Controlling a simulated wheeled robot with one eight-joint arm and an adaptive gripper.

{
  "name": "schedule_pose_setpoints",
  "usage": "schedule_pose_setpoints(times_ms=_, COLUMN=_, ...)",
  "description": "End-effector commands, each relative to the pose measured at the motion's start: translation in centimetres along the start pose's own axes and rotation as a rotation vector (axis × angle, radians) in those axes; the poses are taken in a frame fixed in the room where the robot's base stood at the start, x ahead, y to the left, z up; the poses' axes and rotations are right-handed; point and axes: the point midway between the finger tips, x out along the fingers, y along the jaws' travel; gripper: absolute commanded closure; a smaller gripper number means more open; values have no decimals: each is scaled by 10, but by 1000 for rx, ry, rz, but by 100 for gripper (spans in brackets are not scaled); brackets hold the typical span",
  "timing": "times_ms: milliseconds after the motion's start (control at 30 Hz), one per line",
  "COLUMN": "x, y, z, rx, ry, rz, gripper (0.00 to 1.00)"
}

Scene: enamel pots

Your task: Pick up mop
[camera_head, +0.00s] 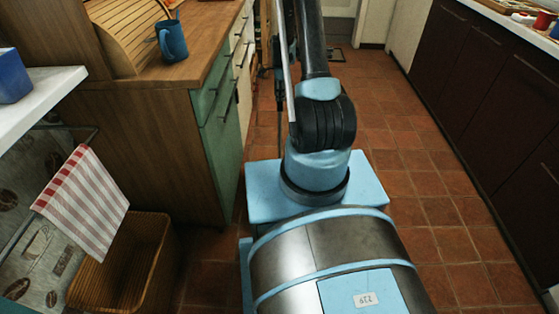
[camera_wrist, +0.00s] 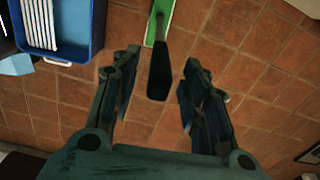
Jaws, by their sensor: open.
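My gripper (camera_wrist: 158,78) is open, with one finger on each side of the handle in the picture. Clear gaps show on both sides, and the gripper holds nothing. I cannot tell how far the handle is in depth. In the head view my arm covers the gripper, and I cannot make out the mop for certain.
A blue tray (camera_wrist: 88,30) with white slats is at the wrist view's upper left. A wooden cabinet (camera_head: 140,150) stands left, with a wicker basket (camera_head: 125,265) and striped towel (camera_head: 85,200) nearby. Dark cabinets (camera_head: 485,85) line the right. Tiled floor (camera_head: 400,130) is free between.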

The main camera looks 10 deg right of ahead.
Motion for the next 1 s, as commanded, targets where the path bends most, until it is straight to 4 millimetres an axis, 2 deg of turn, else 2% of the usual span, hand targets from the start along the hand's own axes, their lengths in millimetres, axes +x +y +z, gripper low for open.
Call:
schedule_pose_setpoints(times_ms=300, x=4, y=0, z=0, rx=0, ry=0, rz=0, gripper=58)
schedule_pose_setpoints(times_ms=367, x=4, y=0, z=0, rx=0, ry=0, rz=0, gripper=70)
schedule_pose_setpoints(times_ms=500, x=4, y=0, z=0, rx=0, ry=0, rz=0, gripper=100)
schedule_pose_setpoints(times_ms=867, x=3, y=0, z=0, rx=0, ry=0, rz=0, gripper=100)
schedule_pose_setpoints(times_ms=1000, x=-5, y=0, z=0, rx=0, ry=0, rz=0, gripper=100)
